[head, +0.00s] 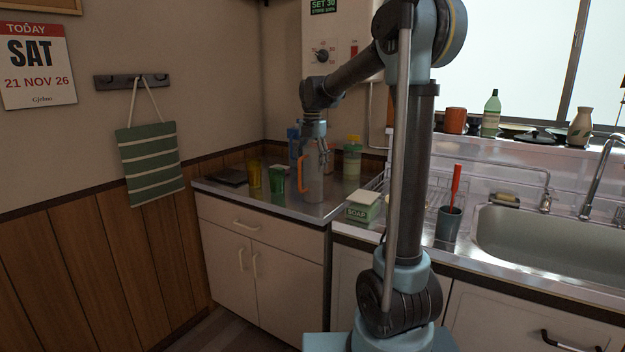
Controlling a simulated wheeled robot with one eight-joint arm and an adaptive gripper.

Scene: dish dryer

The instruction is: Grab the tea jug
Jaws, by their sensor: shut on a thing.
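The tea jug (314,186) is a tall, greyish container with an orange handle on its left side. It stands upright at the right end of the steel counter in the head view. My gripper (322,148) points down at the top of the jug and is shut on it. The exact contact of the fingers is small and hard to make out. I cannot tell whether the jug's base touches the counter.
A green cup (277,179) and an amber glass (254,174) stand left of the jug. A yellow-green bottle (352,157) is behind it. A soap box (363,205) and a dark cup with a red-handled brush (448,223) sit right, beside the sink (545,240).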

